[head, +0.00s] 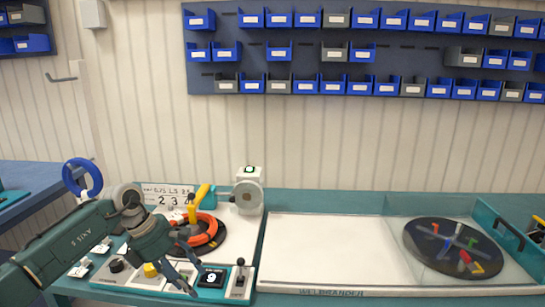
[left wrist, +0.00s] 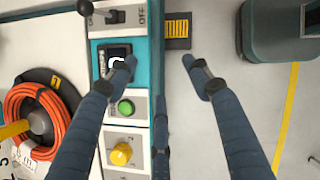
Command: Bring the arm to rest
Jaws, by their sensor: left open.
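My left gripper (head: 188,272) is open and empty, reaching over the front edge of the left workbench's control panel. In the left wrist view its fingers (left wrist: 160,65) are spread apart. One finger overlaps the small dark display (left wrist: 114,60), and the other is over the floor beyond the bench edge. Whether the fingers touch the panel cannot be told. The orange cable coil (head: 203,231) lies on a dark round turntable behind the gripper, partly hidden by my arm. My right gripper is in neither view.
The panel carries a yellow knob (left wrist: 121,154), a green button (left wrist: 126,107) and a lever (head: 240,268). A grey measuring wheel (head: 247,194) stands behind. To the right, a white worktop (head: 330,245) is clear up to a dark disc (head: 453,247) under a clear cover.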

